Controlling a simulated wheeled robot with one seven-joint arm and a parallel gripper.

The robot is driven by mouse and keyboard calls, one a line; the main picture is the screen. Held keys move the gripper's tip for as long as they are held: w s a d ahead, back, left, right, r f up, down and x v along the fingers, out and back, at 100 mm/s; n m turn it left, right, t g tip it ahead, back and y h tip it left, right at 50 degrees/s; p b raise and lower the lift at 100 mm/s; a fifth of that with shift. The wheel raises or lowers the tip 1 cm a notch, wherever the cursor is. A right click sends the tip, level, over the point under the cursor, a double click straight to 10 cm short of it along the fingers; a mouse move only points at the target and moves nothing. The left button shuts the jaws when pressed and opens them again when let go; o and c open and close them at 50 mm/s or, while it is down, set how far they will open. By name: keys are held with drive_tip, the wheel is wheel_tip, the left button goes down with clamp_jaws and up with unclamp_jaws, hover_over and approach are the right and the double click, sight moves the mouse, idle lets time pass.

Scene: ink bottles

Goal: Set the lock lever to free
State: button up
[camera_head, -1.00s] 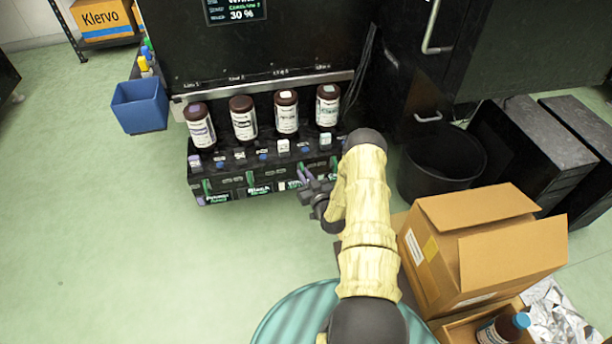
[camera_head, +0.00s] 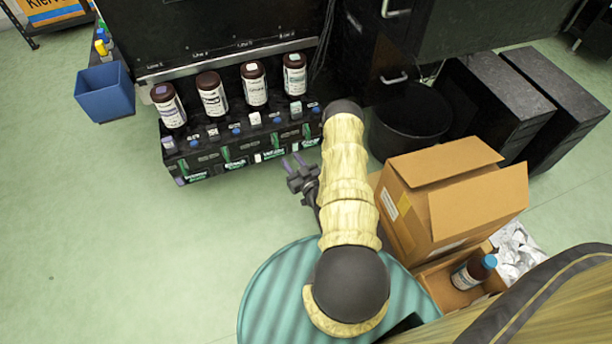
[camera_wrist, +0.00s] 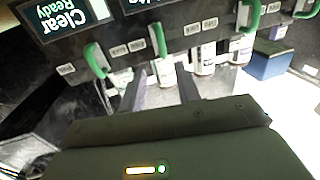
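A black dispenser unit (camera_head: 215,172) has a row of green levers along its front. One lever (camera_head: 268,141) shows right of the middle. In the wrist view, green levers stand at left (camera_wrist: 95,60), centre (camera_wrist: 158,40) and upper right (camera_wrist: 248,15), beside small labels. I cannot tell which one is the lock lever, or its setting. My gripper (camera_head: 294,161) is just in front of the unit's right part. Its two fingers (camera_wrist: 161,88) are apart and nothing shows held between them. The centre lever is beyond the fingertips, apparently not touched.
Several brown bottles (camera_head: 212,95) stand in a row on the unit. A blue bin (camera_head: 105,93) is at left, a black bin (camera_head: 410,120) right of the unit. An open cardboard box (camera_head: 425,200) stands right of my arm. The floor at left is clear.

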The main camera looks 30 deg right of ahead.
drive_tip(key=s+p, duration=0.3)
drive_tip(key=s, duration=0.6)
